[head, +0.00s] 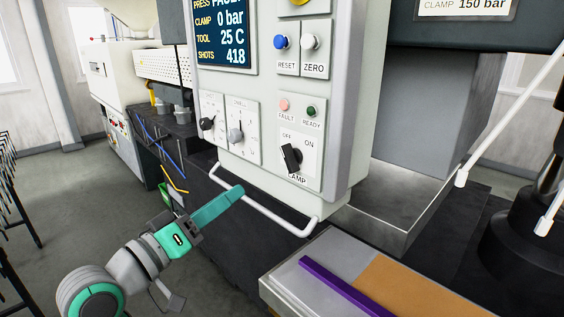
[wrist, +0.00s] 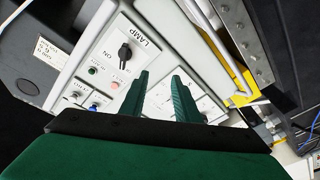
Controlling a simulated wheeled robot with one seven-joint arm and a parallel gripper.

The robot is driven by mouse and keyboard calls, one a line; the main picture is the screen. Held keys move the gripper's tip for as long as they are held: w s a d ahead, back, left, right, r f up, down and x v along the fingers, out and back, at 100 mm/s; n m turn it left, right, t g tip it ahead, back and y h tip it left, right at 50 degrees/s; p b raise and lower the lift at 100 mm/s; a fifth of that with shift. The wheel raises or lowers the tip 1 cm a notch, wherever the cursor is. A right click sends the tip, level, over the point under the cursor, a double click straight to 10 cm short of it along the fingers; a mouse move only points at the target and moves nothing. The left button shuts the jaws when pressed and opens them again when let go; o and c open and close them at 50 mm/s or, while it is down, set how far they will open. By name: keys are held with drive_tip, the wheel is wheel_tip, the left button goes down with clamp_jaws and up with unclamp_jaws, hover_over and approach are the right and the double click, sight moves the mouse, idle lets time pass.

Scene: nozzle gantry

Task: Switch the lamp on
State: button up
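The lamp switch (head: 291,158) is a black turning knob on the lower right of the grey control panel, with OFF at its upper left, ON at its upper right and LAMP below. Its long axis leans up-left, in line with OFF. It also shows in the wrist view (wrist: 125,52), up and left of the fingers. My gripper (head: 238,191) is in front of the panel's lower edge, below and left of the knob and apart from it. In the wrist view, its two green fingers (wrist: 161,76) are spread with nothing between them.
A white bar handle (head: 262,208) runs along the panel's bottom, close to my fingers. Other knobs (head: 236,136) sit left of the lamp switch; FAULT and READY lights (head: 310,111) are above it. A table with a purple bar (head: 340,287) stands at lower right.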

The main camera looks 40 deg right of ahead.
sight(286, 160)
drive_tip(key=s+r+m+g, duration=0.3)
drive_tip(key=s+r+m, duration=0.1)
drive_tip(key=s+r, duration=0.15)
drive_tip(key=d, duration=0.3)
drive_tip(key=w+d, duration=0.1)
drive_tip(key=d, duration=0.3)
drive_tip(key=w+d, duration=0.1)
drive_tip(key=d, duration=0.3)
drive_tip(key=shift+w+d+r, duration=0.15)
drive_tip(key=shift+d+r, duration=0.1)
drive_tip(key=shift+r, duration=0.15)
drive_tip(key=shift+c, duration=0.2)
clamp_jaws()
